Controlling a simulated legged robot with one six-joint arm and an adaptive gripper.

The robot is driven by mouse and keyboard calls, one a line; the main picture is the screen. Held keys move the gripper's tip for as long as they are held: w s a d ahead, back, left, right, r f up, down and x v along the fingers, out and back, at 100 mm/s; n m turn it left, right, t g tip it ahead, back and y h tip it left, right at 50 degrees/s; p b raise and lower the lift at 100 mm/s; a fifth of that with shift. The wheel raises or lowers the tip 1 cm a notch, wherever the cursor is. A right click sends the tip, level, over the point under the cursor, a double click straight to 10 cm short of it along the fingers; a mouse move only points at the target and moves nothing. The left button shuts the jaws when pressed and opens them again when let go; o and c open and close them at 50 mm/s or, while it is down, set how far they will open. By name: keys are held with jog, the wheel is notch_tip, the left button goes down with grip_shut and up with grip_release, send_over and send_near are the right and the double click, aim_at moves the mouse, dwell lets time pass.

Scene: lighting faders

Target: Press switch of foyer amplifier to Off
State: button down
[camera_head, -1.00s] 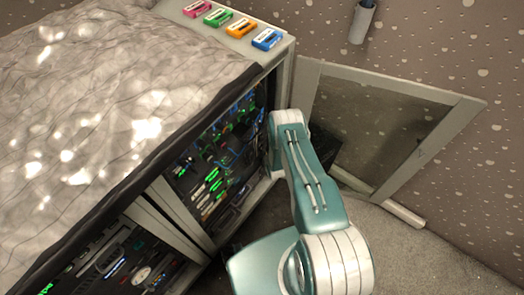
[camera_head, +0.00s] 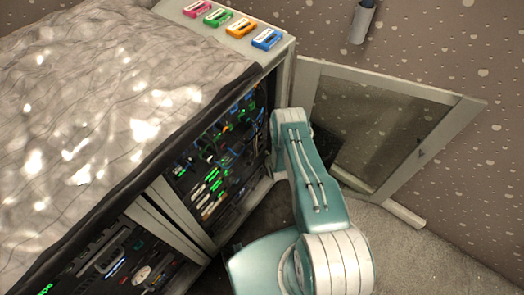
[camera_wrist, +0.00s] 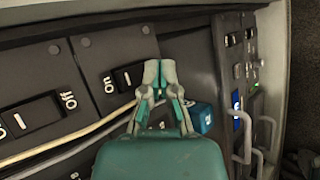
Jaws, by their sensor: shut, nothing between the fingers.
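In the wrist view, a black rocker switch (camera_wrist: 128,78) sits in a dark panel with the word "On" at its left end. My gripper (camera_wrist: 158,66) is shut and empty, its fingertips in front of this switch's right end. They cover part of the panel there, and I cannot tell whether they touch it. A second rocker switch (camera_wrist: 32,115) lies further left, with "Off" at its right end. No label reading foyer amplifier is legible. In the head view my gripper is hidden by my arm at the open cabinet (camera_head: 283,90).
Cables (camera_wrist: 75,133) cross the panel below the switches. A blue block (camera_wrist: 202,118) and metal handles (camera_wrist: 243,140) are to the right. In the head view the glass door (camera_head: 385,125) stands open beside my arm, and coloured cassettes (camera_head: 240,27) lie on top of the cabinet.

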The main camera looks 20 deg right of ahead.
jog(key=s+d, duration=0.1)
jog(key=s, duration=0.1)
jog(key=s+d, duration=0.1)
jog(key=s, duration=0.1)
jog(key=shift+d+r, duration=0.3)
jog(key=shift+d, duration=0.05)
jog(key=shift+s, duration=0.15)
dwell(0.4)
